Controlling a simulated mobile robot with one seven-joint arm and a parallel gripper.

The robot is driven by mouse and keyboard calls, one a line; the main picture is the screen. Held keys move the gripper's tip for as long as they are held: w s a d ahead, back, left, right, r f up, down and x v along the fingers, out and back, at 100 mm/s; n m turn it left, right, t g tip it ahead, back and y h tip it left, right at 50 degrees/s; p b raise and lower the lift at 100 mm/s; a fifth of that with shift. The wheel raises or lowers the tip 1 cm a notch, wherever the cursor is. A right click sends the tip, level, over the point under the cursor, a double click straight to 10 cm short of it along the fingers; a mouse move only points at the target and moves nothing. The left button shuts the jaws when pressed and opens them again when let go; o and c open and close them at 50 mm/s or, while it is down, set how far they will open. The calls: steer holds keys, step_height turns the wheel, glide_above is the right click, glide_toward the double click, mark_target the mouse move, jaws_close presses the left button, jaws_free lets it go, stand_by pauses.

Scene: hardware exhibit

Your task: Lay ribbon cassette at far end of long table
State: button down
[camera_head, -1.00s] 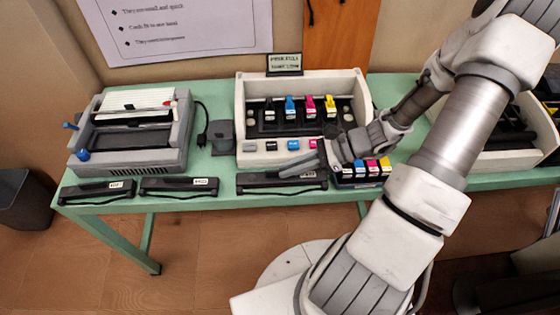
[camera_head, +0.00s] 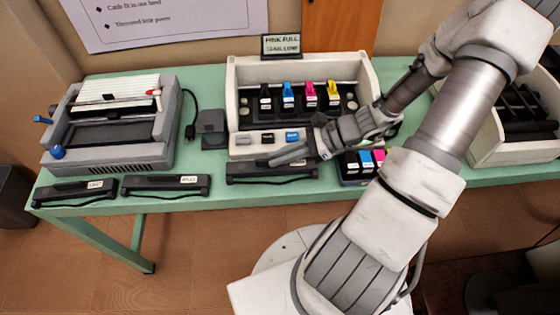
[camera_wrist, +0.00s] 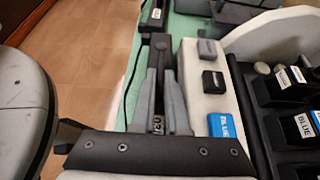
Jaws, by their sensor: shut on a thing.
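Three long black ribbon cassettes are along the front edge of the green table (camera_head: 215,190): a left one (camera_head: 75,194), a middle one (camera_head: 166,186) and a right one (camera_head: 272,173). The left and middle ones have white labels. My gripper (camera_head: 285,158) is shut on the right cassette, just in front of the white cartridge unit. In the wrist view its two grey fingers (camera_wrist: 160,92) close on the dark cassette body (camera_wrist: 159,42). The fingers and wrist partly hide it. Whether it is clear of the tabletop I cannot tell.
A grey printer (camera_head: 112,125) stands at the left. The white cartridge unit (camera_head: 240,85) holds several colour cartridges. A small cartridge tray (camera_head: 352,172) is close right of my gripper, and a white bin (camera_head: 480,142) is farther right. Table space between the cassettes is narrow.

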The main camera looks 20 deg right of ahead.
steer(key=shift+f+b, duration=0.55)
steer(key=shift+f, duration=0.45)
steer(key=shift+f, duration=0.1)
steer(key=shift+f, duration=0.15)
steer(key=c, duration=0.9)
jaws_free()
steer(key=shift+r, duration=0.25)
steer(key=shift+d+r, duration=0.15)
steer(key=shift+d, duration=0.1)
steer(key=p+v, duration=0.1)
steer(key=v, duration=1)
steer(key=shift+s+d+r+p, duration=0.1)
steer(key=shift+d+p, duration=0.15)
steer(key=shift+p, duration=0.1)
